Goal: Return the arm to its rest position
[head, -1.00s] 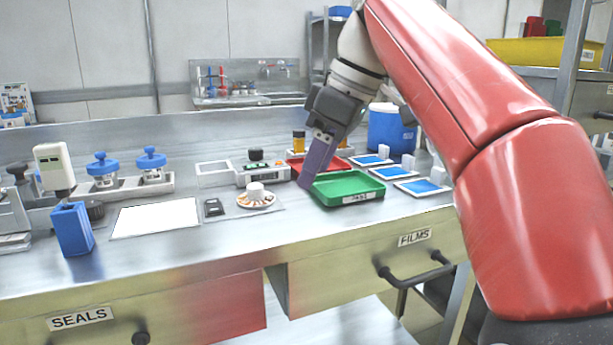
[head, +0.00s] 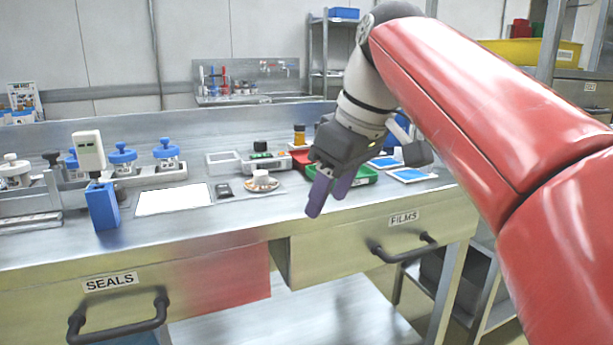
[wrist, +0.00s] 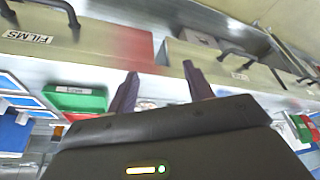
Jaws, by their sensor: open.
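My red arm reaches in from the right in the head view. My gripper (head: 330,195) hangs in front of the green tray, near the bench's front edge. Its two purple fingers are apart, with nothing seen between them. In the wrist view my gripper (wrist: 160,85) shows both fingers spread, with the bench front and its drawers beyond. The green tray (head: 370,179) is partly hidden behind my gripper and also shows at the left in the wrist view (wrist: 78,98).
The steel bench (head: 250,212) carries a white sheet (head: 173,199), a blue holder (head: 102,207), several blue-lidded jars and blue film squares (head: 408,175). Drawer handles (head: 403,249) stick out in front. A shelf with a yellow bin (head: 530,52) stands at the right.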

